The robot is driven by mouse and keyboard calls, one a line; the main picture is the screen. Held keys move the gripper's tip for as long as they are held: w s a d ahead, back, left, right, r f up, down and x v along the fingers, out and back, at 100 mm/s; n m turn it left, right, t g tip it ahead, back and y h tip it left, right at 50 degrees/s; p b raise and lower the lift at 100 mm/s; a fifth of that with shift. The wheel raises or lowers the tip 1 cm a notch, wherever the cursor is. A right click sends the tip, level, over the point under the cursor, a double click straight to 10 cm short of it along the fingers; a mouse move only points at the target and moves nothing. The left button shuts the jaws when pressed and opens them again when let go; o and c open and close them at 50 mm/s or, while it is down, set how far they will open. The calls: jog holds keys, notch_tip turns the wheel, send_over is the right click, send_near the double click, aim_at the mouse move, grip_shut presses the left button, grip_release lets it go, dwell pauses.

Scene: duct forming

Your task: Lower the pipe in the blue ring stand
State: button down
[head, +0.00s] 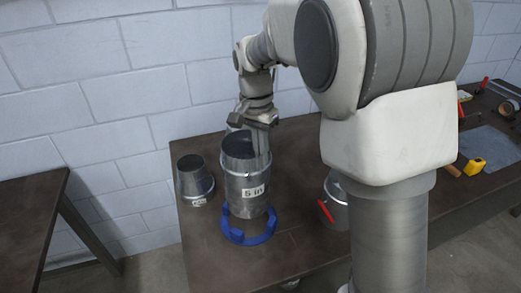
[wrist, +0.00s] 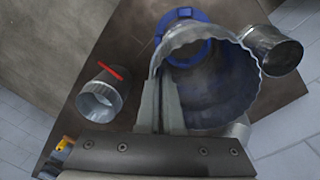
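The pipe (head: 238,182) is a grey metal cylinder labelled "5 in", roughly upright in the head view. My gripper (head: 262,140) is at its top rim, and the fingers are shut on the pipe wall. In the wrist view the pipe's open end (wrist: 215,95) faces the camera, with the fingers (wrist: 160,105) at its left side. The blue ring stand (head: 248,237) lies on the table at the pipe's lower end; it also shows beyond the rim in the wrist view (wrist: 182,14). The pipe hides part of the ring, and I cannot tell how far the pipe's bottom is above it.
A short tapered duct (head: 194,181) stands left of the pipe on the brown table (head: 285,255). Another duct piece with a red handle (head: 327,212) is to the right, partly behind my arm. A yellow tape measure (head: 474,166) and tools lie far right. A block wall is behind.

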notch_tip(320, 180, down, 9)
jog(key=b, duration=0.6)
jog(key=shift+f+b, duration=0.2)
jog(key=shift+b, duration=0.1)
dwell(0.5)
jog(key=c, duration=1)
grip_release()
notch_tip(320, 180, up, 17)
jog(key=a+p, duration=0.1)
jog(key=p, duration=0.1)
jog(key=shift+w+r, duration=0.2)
jog(key=shift+w, duration=0.25)
